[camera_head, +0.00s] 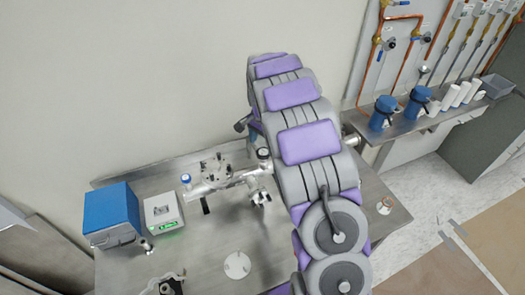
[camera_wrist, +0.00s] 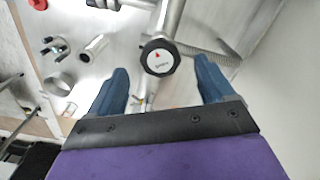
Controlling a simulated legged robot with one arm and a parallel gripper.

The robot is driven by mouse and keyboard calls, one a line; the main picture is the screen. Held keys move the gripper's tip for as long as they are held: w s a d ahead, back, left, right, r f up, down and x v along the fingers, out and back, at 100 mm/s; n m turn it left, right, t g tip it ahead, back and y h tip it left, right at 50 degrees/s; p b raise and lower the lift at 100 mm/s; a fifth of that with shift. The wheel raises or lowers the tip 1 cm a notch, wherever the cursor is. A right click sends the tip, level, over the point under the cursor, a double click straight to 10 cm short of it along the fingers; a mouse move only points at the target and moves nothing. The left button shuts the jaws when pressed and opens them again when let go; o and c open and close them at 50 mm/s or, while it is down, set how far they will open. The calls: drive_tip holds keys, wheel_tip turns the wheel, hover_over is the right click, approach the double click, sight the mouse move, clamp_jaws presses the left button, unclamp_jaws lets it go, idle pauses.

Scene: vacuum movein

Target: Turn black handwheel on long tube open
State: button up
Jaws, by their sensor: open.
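The black handwheel (camera_wrist: 158,57) shows in the wrist view as a round knob with a white face and a red mark, on the end of a steel tube (camera_wrist: 172,15). My gripper (camera_wrist: 161,75) is open, with one blue finger on each side of the handwheel in the picture. I see gaps between the fingers and the wheel, and no contact. In the head view my grey and purple arm hides part of the table and the gripper itself. The long steel tube (camera_head: 222,183) lies across the table left of my arm, with a blue-capped knob (camera_head: 186,179) at its left end.
A blue box (camera_head: 112,212) and a small device with a green display (camera_head: 164,213) stand at the table's left. A white disc (camera_head: 237,265) lies near the front. Blue canisters (camera_head: 383,113) stand on a shelf at right. The wrist view shows loose steel fittings (camera_wrist: 93,48) at left.

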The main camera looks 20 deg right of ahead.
sight(263, 153)
drive_tip(key=shift+f, duration=2)
drive_tip(key=c, duration=1.1)
drive_tip(key=shift+o, duration=0.2)
drive_tip(key=shift+r+n, duration=0.1)
drive_tip(key=shift+n, duration=0.3)
drive_tip(key=n+p, duration=0.2)
drive_tip(key=n, duration=0.2)
drive_tip(key=n+p, duration=0.1)
drive_tip(key=n, duration=0.5)
drive_tip(key=shift+d, duration=0.1)
